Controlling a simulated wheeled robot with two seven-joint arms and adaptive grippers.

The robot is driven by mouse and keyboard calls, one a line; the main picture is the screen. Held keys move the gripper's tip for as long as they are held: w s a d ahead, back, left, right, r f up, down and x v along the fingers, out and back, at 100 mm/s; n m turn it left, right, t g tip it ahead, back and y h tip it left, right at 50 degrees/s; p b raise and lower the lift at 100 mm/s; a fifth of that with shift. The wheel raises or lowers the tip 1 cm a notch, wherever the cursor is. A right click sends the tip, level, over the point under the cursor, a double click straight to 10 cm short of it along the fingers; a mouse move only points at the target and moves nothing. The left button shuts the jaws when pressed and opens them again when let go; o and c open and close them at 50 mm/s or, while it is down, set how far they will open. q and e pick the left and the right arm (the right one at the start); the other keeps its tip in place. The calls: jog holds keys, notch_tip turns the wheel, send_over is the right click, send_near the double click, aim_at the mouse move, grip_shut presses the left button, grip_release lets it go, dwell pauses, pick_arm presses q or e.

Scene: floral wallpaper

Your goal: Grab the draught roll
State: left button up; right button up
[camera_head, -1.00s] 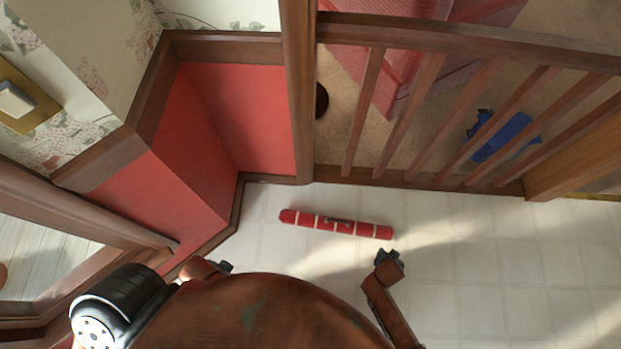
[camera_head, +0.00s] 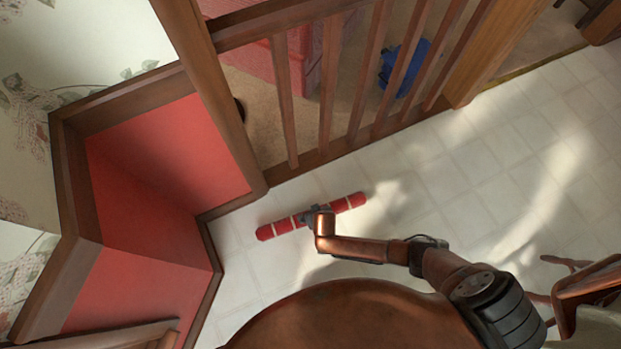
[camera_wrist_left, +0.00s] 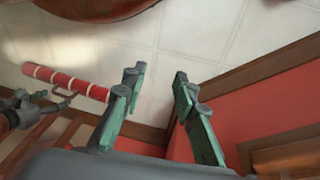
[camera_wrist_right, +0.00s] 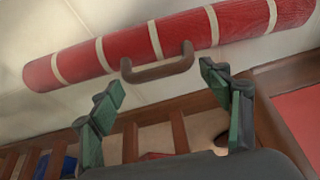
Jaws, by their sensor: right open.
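The draught roll (camera_head: 345,203) is a long red cylinder with pale bands, lying on the pale tiled floor near the wooden railing. In the right wrist view the roll (camera_wrist_right: 185,40) crosses the top, with a brown handle (camera_wrist_right: 158,68) on its side. My right gripper (camera_head: 316,216) is over the roll's middle and hides part of it. Its fingers (camera_wrist_right: 160,88) are open, with the handle ahead between the tips; they do not grip it. My left gripper (camera_wrist_left: 158,85) is open and empty; the roll (camera_wrist_left: 70,82) lies off to its left in that view.
A wooden railing (camera_head: 327,85) with spindles and a post (camera_head: 210,90) stands just beyond the roll. A red wall panel (camera_head: 160,200) with brown trim borders the floor at left. A blue object (camera_head: 405,68) lies behind the spindles. Open tiled floor (camera_head: 500,190) extends to the right.

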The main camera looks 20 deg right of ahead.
jog(key=o, duration=0.7)
jog(key=b+x, duration=0.3)
jog(key=x, duration=0.1)
jog(key=shift+s+d+f+b, duration=0.1)
jog(key=shift+d+f+b, duration=0.1)
jog(key=shift+f+b, duration=0.15)
jog(key=shift+w+f, duration=0.25)
pick_arm(q)
jog(key=w+d+f+t+h, duration=0.1)
jog(key=w+d+f+t, duration=0.2)
jog(key=w+d+f, duration=0.1)
notch_tip(320, 180, down, 2)
jog(key=shift+w+f, duration=0.2)
jog(key=shift+w, duration=0.55)
jog(key=shift+d, duration=0.1)
pick_arm(e)
jog(key=shift+r, duration=0.1)
jog(key=shift+c, duration=0.3)
jog(key=c, duration=2.1)
